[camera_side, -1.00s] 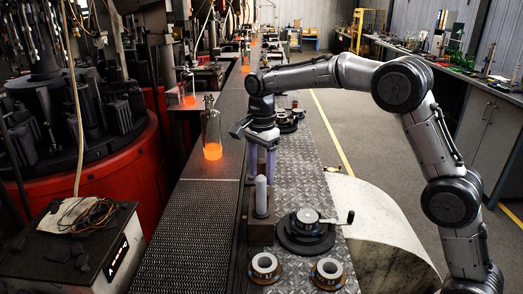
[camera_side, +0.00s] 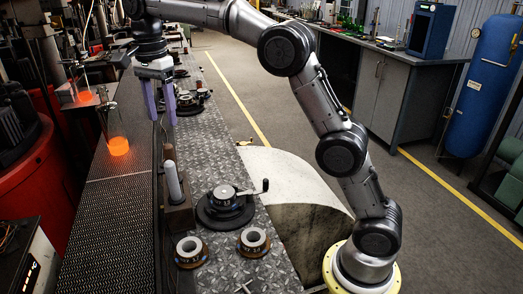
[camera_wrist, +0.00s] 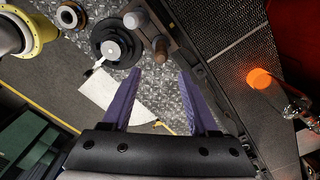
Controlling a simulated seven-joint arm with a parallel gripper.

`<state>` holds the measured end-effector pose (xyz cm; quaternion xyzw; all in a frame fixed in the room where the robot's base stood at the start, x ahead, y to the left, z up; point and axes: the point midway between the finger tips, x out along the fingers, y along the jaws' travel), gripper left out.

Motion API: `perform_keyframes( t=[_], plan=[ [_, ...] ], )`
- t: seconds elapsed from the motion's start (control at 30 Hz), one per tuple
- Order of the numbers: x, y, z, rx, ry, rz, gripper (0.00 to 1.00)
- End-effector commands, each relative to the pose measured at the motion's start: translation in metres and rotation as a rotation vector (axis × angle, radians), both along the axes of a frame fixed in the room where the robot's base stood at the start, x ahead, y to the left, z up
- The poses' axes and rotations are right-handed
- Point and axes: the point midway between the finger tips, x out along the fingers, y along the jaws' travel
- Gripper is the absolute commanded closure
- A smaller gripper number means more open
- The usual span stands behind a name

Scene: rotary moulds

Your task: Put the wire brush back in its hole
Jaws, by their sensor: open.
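My gripper (camera_side: 160,120) has two purple fingers pointing down, apart and empty. In the wrist view the gap between the fingertips (camera_wrist: 160,72) shows only patterned metal plate. A dark brown block (camera_side: 181,218) stands at the plate's left edge, nearer the side camera than my gripper. An upright light grey, round-topped cylinder (camera_side: 173,180) stands at the block; it also shows in the wrist view (camera_wrist: 137,19). A smaller brownish round piece (camera_wrist: 160,44) is beside it, nearer my fingers. I cannot make out bristles or an empty hole, so I cannot tell which is the wire brush.
A black round fixture with a crank (camera_side: 225,205) and two ring moulds (camera_side: 189,250) (camera_side: 254,240) stand nearby on the plate. A glowing orange glass piece (camera_side: 118,146) is on the dark mesh belt (camera_side: 110,220) at left. More round fixtures (camera_side: 188,104) stand farther back.

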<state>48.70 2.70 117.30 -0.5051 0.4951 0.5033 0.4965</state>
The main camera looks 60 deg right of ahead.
Motion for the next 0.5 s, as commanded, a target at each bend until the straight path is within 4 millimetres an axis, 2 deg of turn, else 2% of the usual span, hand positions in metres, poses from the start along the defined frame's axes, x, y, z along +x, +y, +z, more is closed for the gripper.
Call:
perform_keyframes(
  t=[0.17, 0.33, 0.5],
  plan=[
    [-0.034, -0.005, 0.019, -0.003, -0.057, 0.162, 0.4],
    [-0.091, -0.012, 0.031, -0.027, -0.143, 0.437, 0.4],
    [-0.154, -0.017, 0.027, -0.081, -0.226, 0.717, 0.4]
  ],
)
